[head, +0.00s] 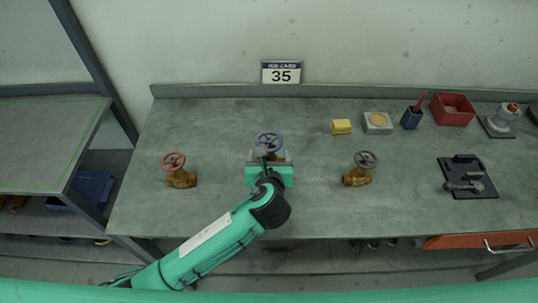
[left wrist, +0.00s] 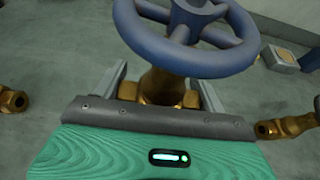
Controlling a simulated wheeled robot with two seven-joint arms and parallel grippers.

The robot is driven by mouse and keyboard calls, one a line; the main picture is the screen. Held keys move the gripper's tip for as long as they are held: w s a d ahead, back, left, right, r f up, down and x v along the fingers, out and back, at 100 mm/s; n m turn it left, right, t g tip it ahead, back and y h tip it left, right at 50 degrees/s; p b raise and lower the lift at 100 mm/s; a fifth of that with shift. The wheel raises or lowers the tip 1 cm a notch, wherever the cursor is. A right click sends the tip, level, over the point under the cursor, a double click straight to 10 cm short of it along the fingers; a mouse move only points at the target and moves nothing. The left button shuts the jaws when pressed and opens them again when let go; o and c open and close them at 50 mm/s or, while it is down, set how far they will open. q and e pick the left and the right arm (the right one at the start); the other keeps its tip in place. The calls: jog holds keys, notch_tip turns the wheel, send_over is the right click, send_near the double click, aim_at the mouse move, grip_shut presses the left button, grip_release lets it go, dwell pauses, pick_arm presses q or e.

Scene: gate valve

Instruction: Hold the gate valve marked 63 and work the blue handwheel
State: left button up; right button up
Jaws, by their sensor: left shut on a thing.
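The gate valve with the blue handwheel (head: 269,140) stands upright in the middle of the bench. In the left wrist view its blue handwheel (left wrist: 190,55) spans the top, above the brass body (left wrist: 161,86). My left gripper (head: 268,157) is shut on this valve's body, below the wheel, with one grey finger on each side. It also shows in the left wrist view (left wrist: 160,95). No number can be read on the valve. A card (head: 283,72) on the back edge reads 35. My right gripper is not in view.
A red-wheeled valve (head: 174,162) stands left and a grey-wheeled valve (head: 366,160) right. Behind are a yellow block (head: 341,127), a grey block (head: 377,122), a blue cup (head: 411,118) and a red bin (head: 453,108). A dark fixture (head: 469,187) sits right. The bench front is mostly clear.

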pick_arm(q)
jog(key=shift+f+b, duration=1.15)
jog(key=shift+f, duration=3.05)
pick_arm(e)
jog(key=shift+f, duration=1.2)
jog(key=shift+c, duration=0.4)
